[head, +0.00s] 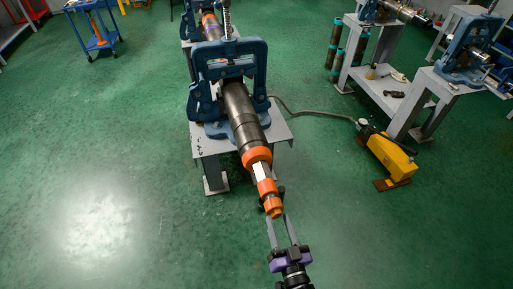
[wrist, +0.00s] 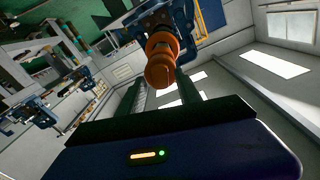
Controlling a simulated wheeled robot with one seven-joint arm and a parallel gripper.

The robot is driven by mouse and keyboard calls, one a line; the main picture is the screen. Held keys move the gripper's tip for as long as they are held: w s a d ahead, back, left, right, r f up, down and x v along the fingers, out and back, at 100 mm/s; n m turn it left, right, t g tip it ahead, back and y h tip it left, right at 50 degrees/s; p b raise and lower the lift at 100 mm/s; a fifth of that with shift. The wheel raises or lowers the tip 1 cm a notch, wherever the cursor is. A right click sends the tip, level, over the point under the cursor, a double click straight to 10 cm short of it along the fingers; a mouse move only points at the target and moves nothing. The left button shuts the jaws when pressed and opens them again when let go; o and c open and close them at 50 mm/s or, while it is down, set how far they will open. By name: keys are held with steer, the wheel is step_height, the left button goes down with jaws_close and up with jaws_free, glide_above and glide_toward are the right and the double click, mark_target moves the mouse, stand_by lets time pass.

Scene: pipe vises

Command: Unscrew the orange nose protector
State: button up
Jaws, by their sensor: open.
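The orange nose protector (head: 272,204) is at the near end of a dark pipe (head: 243,117) in the head view. The pipe is clamped in a blue vise (head: 229,68) and points toward me. A pale section and a wider orange ring (head: 256,155) sit behind the protector. My gripper (head: 275,202) is open, with its fingers reaching up around the protector's end. In the wrist view the orange nose protector (wrist: 161,67) shows beyond and between the two dark fingers (wrist: 164,92). I cannot tell whether either finger touches it.
A yellow pump (head: 391,155) stands on the floor at right, with a hose running to the vise stand (head: 208,143). Another bench (head: 375,92) with vises stands at upper right. A blue cart (head: 97,33) is at upper left. The green floor at left is clear.

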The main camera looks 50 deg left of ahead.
steer(key=shift+w+a, duration=0.2)
steer(key=shift+a, duration=0.45)
steer(key=shift+w+r, duration=0.1)
steer(key=shift+c, duration=0.2)
jaws_close()
steer(key=n+b, duration=0.2)
steer(key=n, duration=0.1)
steer(key=shift+d+f, duration=0.1)
steer(key=shift+f, duration=0.1)
steer(key=n+b, duration=0.1)
steer(key=n, duration=0.2)
steer(key=n+b, duration=0.2)
steer(key=n, duration=0.5)
steer(key=shift+w+y+b, duration=0.1)
steer(key=shift+y+b, duration=0.2)
steer(key=shift+b, duration=0.05)
steer(key=shift+r+n, duration=0.15)
steer(key=shift+n, duration=0.75)
